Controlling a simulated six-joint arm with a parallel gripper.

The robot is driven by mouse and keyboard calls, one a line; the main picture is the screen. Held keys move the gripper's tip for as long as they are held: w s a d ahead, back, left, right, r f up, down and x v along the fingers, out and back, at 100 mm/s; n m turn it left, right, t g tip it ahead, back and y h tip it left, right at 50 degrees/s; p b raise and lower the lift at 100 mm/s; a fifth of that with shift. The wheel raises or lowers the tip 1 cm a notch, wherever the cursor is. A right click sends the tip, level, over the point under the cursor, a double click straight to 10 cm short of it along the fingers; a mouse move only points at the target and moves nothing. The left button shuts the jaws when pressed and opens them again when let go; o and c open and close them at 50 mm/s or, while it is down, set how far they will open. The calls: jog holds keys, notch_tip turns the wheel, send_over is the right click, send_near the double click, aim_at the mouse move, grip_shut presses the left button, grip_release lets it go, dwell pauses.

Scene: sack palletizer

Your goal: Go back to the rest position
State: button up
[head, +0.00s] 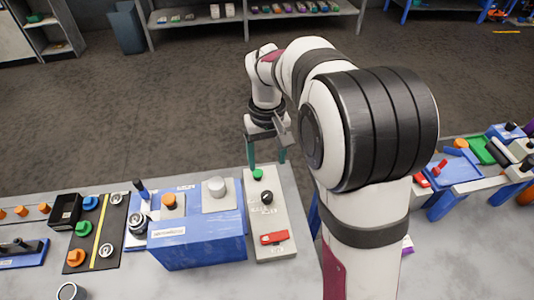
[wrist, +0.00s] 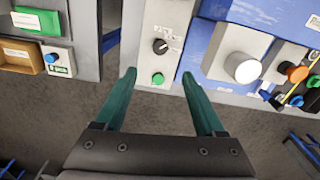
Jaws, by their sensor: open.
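My gripper (head: 267,155) is open, with two teal fingers pointing down near the green button at the far end of a grey control panel (head: 279,222). In the wrist view my gripper (wrist: 165,90) is open and empty, with its fingers apart on either side of the green button (wrist: 158,79). A black knob (wrist: 160,46) sits beyond the button on the same panel. The panel also carries a red switch (head: 274,238) at its near end. I cannot tell whether the fingertips touch anything.
A blue box (head: 200,240) with an orange button and a silver knob stands left of the panel. A black board (head: 95,235) with coloured buttons lies farther left. Blue trays (head: 450,172) are at the right. Shelves (head: 250,14) stand at the back, beyond open floor.

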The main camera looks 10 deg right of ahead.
jog(key=shift+r, duration=0.6)
jog(key=s+a+r+m+y, duration=0.1)
jog(key=s+m, duration=0.5)
jog(key=s, duration=2.1)
jog(key=shift+s+a+r+m+y, duration=0.15)
jog(key=shift+r+m+y, duration=0.15)
jog(key=shift+m+y, duration=0.1)
